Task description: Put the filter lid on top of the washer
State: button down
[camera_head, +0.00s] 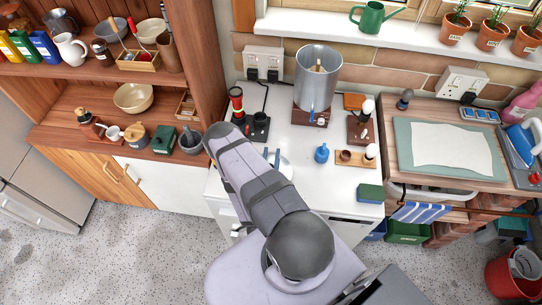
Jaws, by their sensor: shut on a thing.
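My arm (258,188) reaches up and left from my base across the front left of the white worktop. My gripper does not show; the arm appears to hide it. A pale round piece (286,166) with small dark blue upright parts beside it shows past the arm's right edge, partly covered. I cannot tell whether it is the filter lid or what touches it. A white appliance front, possibly the washer, shows below the worktop (335,190) edge, partly hidden by my arm and base.
The worktop middle is fairly clear.

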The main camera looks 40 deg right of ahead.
jog(key=shift+f, duration=0.2)
jog(key=c, duration=1.5)
grip_release()
jog(key=shift+r, duration=0.1)
jog(key=shift+r, duration=0.2)
jog(key=shift+f+b+v, duration=0.1)
jog(key=shift+b+v, duration=0.05)
jog(key=shift+v, duration=0.95)
jog(key=shift+f+b+v, duration=0.15)
jog(key=shift+v, duration=1)
jog(key=shift+b+v, duration=1.05)
jog(key=shift+v, duration=2.05)
jog(key=shift+s+a+r, duration=0.2)
jog(key=shift+s+a, duration=0.2)
jog(key=shift+a, duration=0.05)
